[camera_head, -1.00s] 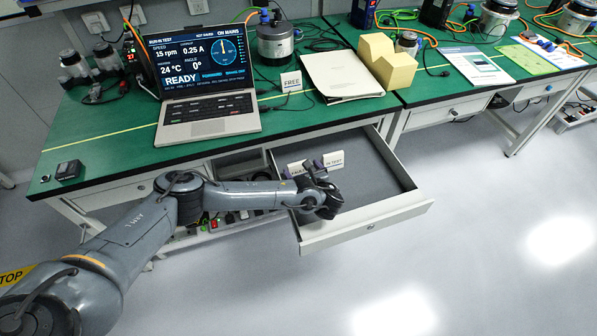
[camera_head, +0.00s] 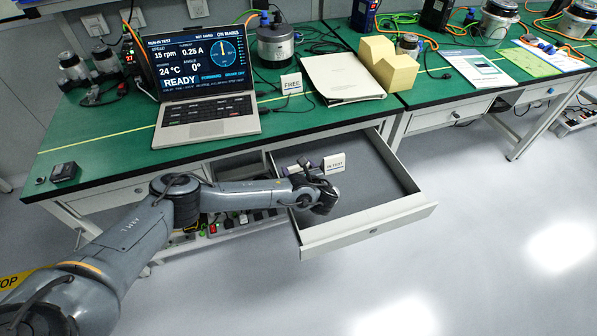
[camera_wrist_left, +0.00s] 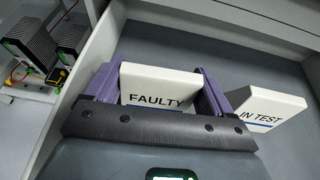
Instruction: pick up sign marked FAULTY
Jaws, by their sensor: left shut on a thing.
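The white sign marked FAULTY (camera_wrist_left: 160,88) stands between the two purple fingers of my left gripper (camera_wrist_left: 155,92) in the left wrist view. The fingers are shut on its two side edges. In the head view my left gripper (camera_head: 308,168) reaches into the open drawer (camera_head: 368,228), and the FAULTY sign is mostly hidden by it. A second white sign marked IN TEST (camera_wrist_left: 268,110) stands just right of the gripper, close to the right finger. It also shows in the head view (camera_head: 335,163). My right gripper is not in view.
The drawer's walls surround the signs; its right part is bare. Above it, the green bench holds a laptop (camera_head: 208,108), a FREE sign (camera_head: 291,84), a folder (camera_head: 342,78) and yellow blocks (camera_head: 388,66). Devices (camera_wrist_left: 70,42) sit left of the drawer in the wrist view.

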